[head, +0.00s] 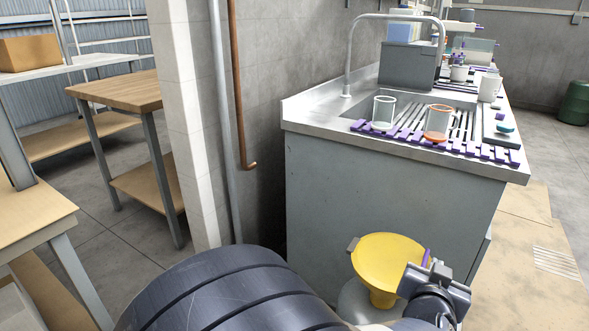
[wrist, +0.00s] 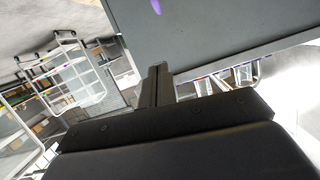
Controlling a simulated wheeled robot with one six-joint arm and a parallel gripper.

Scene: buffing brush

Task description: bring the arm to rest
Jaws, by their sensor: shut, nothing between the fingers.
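In the wrist view my gripper (wrist: 158,70) is shut, with its two dark fingers side by side and nothing between them. A grey panel lies behind and beside the fingertips in that view; I cannot tell whether they touch it. In the head view a large dark ribbed part of my arm fills the bottom middle. A grey and dark jointed part at the lower right also looks like mine; the fingertips cannot be made out there. No buffing brush can be made out.
A steel sink counter (head: 330,110) holds a clear cup (head: 383,112), an orange-rimmed cup (head: 437,122) and a purple slatted rack (head: 480,151). A yellow funnel-shaped thing (head: 385,258) stands before its cabinet (head: 380,195). A wooden-topped table (head: 125,90) stands left. Floor is open at right.

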